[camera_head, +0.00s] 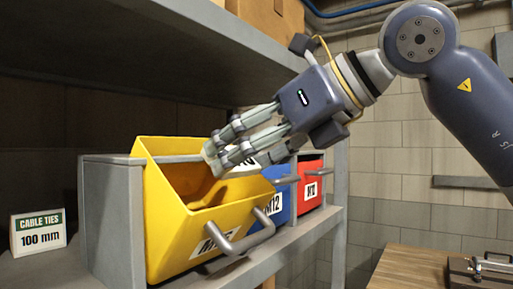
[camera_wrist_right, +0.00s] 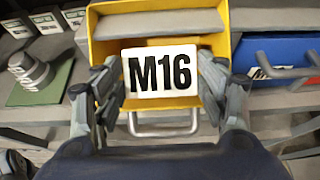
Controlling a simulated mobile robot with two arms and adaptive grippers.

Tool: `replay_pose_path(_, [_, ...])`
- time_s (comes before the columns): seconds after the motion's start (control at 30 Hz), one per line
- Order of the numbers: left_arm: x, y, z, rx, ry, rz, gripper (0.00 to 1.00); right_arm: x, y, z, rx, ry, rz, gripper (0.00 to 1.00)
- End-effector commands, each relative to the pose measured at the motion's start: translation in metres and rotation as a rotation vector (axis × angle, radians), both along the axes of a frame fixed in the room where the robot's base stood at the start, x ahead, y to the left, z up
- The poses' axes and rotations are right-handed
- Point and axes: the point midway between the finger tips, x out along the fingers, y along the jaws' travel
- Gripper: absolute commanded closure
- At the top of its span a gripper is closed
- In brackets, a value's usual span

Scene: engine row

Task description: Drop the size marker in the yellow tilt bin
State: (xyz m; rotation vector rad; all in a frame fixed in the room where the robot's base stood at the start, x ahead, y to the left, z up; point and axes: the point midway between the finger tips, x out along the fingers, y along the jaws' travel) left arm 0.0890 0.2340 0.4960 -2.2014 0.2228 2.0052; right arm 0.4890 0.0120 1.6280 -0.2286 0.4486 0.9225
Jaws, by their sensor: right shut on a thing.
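The size marker (camera_wrist_right: 160,71), a white plate with black "M16" lettering, is in my right gripper (camera_wrist_right: 163,78), between its fingers in the right wrist view. In the head view my right gripper (camera_head: 228,152) is shut on it, and the fingers partly hide it. The marker is above the mouth of the yellow tilt bin (camera_head: 195,235), apart from the bin floor. The bin is tipped forward on the shelf, with a grey handle and a partly hidden label on its front. The bin also shows behind the marker in the right wrist view (camera_wrist_right: 105,36). My left gripper is not seen.
A blue bin (camera_head: 283,199) and a red bin (camera_head: 312,183) stand right of the yellow one. A "CABLE TIES 100 mm" card (camera_head: 40,232) stands at left. An upper shelf (camera_head: 120,50) overhangs the bins. A wooden table (camera_head: 405,270) with a case (camera_head: 480,270) is lower right.

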Motion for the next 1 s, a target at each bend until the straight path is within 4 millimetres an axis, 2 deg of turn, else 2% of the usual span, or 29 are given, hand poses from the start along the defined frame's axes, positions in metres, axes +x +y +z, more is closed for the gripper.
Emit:
replay_pose_path(0.47, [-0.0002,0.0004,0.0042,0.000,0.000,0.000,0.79,0.0035,0.0052,0.0024,-0.001,-0.001,0.000,0.58])
replay_pose_path(0.5, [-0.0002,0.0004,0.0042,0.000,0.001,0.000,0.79,0.0034,0.0052,0.0024,0.000,0.000,0.001,0.32])
replay_pose_path(0.6, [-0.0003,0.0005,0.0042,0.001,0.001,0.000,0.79,0.0034,0.0051,0.0024,-0.001,-0.001,0.000,0.10])
replay_pose_path(1.0, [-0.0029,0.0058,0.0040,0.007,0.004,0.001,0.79,0.0029,0.0041,0.0029,-0.001,-0.001,0.000,0.10])
